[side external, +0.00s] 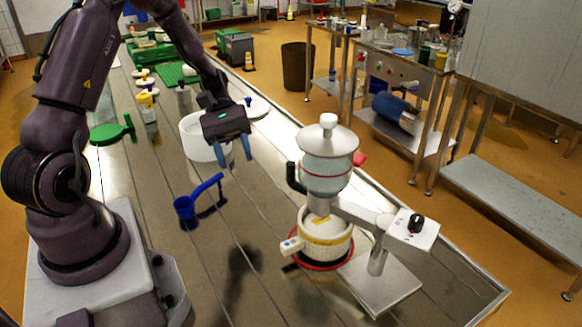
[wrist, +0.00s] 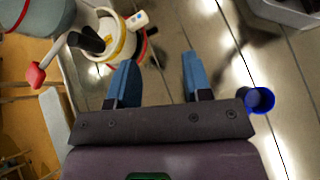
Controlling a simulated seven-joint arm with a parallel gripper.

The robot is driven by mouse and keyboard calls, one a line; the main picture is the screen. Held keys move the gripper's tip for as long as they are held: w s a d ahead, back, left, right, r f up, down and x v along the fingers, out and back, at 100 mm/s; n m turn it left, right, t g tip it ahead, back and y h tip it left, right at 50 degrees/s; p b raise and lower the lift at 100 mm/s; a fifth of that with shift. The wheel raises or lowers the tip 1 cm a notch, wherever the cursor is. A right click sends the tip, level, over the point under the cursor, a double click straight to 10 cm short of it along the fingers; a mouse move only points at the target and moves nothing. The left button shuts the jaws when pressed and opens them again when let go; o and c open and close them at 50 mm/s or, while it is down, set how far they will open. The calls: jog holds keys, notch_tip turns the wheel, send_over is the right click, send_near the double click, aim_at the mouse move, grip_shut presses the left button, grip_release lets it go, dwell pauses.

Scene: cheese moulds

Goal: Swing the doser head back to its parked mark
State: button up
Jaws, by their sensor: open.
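The doser head (side external: 328,165) is a clear hopper with a grey lid, a black handle (side external: 295,178) on its left and a red knob (side external: 360,159) on its right. It hangs over a white mould (side external: 324,245) with a yellow band, on a red ring. Its white arm (side external: 360,213) runs right to a post. In the wrist view the head (wrist: 42,14), red knob (wrist: 36,75) and black handle (wrist: 90,40) are at upper left. My gripper (side external: 235,152) is open and empty, fingers down, left of and apart from the head. I cannot make out a parked mark.
A blue scoop (side external: 186,207) lies on the steel table, left of the doser. A white tub (side external: 197,138) stands behind my gripper. A control box (side external: 413,232) with a black knob sits at the doser's right. Bare table lies between scoop and doser.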

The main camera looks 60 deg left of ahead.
aim_at(291, 176)
jog(key=w+a+n+t+h, duration=0.4)
jog(key=w+n+t+h, duration=0.1)
jog(key=w+n+h, duration=0.15)
jog(key=shift+h, duration=0.45)
jog(key=x, duration=0.8)
jog(key=s+f+x, duration=0.1)
jog(key=x, duration=0.4)
grip_shut()
